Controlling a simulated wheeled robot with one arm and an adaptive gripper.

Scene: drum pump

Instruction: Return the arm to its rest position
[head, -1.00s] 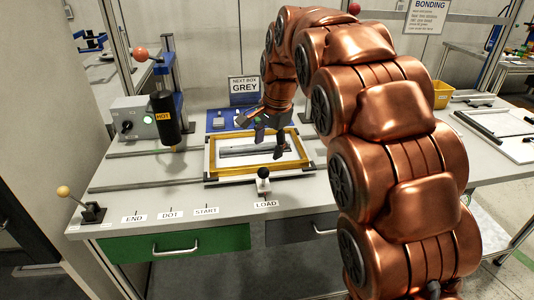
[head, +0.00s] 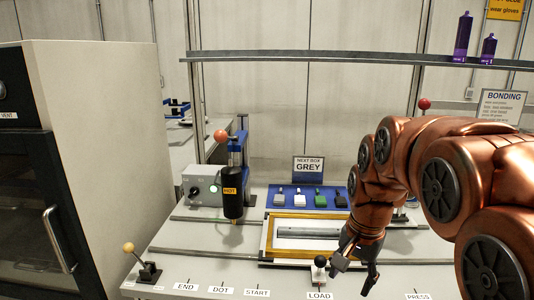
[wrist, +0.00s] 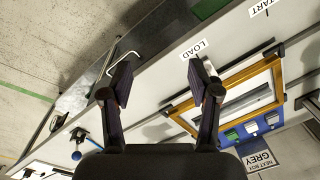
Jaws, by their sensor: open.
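My copper arm (head: 445,165) reaches in from the right in the head view. My gripper (head: 355,268) hangs above the bench front, right of the black LOAD knob, pointing down. In the wrist view my gripper (wrist: 158,82) shows two dark fingers spread wide apart with nothing between them. The yellow-framed fixture (head: 268,240) lies just left of the gripper in the head view, with a grey bar (head: 307,232) inside it. The fixture also shows right of the fingers in the wrist view (wrist: 230,75).
A black HOT cylinder (head: 233,205) stands on the left of the bench. A blue tray (head: 271,202) with several small blocks is behind the fixture. The LOAD knob (head: 320,262) stands beside my gripper. A shelf (head: 330,60) with purple bottles spans above. A dark-fronted cabinet (head: 100,170) is at left.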

